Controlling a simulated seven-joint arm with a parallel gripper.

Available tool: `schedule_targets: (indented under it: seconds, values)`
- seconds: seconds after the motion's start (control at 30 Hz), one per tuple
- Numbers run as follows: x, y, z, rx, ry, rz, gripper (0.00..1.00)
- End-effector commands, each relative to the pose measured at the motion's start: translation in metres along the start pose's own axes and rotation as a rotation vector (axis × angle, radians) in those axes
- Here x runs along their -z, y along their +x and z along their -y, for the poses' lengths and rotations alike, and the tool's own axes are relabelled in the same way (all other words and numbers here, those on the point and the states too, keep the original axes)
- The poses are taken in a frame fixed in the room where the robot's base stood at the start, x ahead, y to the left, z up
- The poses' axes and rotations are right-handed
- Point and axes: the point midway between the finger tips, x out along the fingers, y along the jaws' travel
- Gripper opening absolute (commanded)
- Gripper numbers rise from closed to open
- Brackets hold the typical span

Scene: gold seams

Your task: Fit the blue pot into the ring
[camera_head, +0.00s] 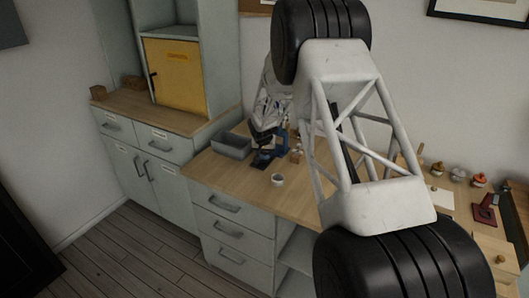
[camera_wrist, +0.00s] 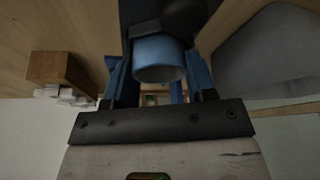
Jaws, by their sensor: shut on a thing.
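The blue pot (camera_wrist: 160,52) is between the two blue fingers of my gripper (camera_wrist: 157,78) in the wrist view, its round open end facing the camera. My gripper is shut on it. In the head view my gripper (camera_head: 268,152) is low over the wooden worktop, just right of a grey tray; the pot cannot be told apart there from the blue parts. A small white round open thing (camera_head: 277,180) stands on the worktop in front of my gripper; I cannot tell whether it is the ring. A dark rounded thing (camera_wrist: 184,16) is close beyond the pot in the wrist view.
The grey tray (camera_head: 231,146) is left of my gripper; it also shows in the wrist view (camera_wrist: 262,52). A wooden block (camera_wrist: 58,69) has white pieces beside it. A red stand (camera_head: 485,212) and several small items are far right. The worktop's front is mostly clear.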

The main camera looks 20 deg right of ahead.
Motion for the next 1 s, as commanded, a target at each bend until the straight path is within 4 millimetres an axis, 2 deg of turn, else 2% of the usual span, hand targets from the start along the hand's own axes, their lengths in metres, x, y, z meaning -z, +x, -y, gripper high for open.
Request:
schedule_targets:
  seconds: [0.27,0.3,0.47,1.0]
  values:
    - [0.0,0.0,0.0,0.0,0.0,0.0,0.29]
    - [0.0,0.0,0.0,0.0,0.0,0.0,0.57]
    - [0.0,0.0,0.0,0.0,0.0,0.0,0.81]
    - [0.0,-0.0008,0.0,0.0,0.0,0.0,0.81]
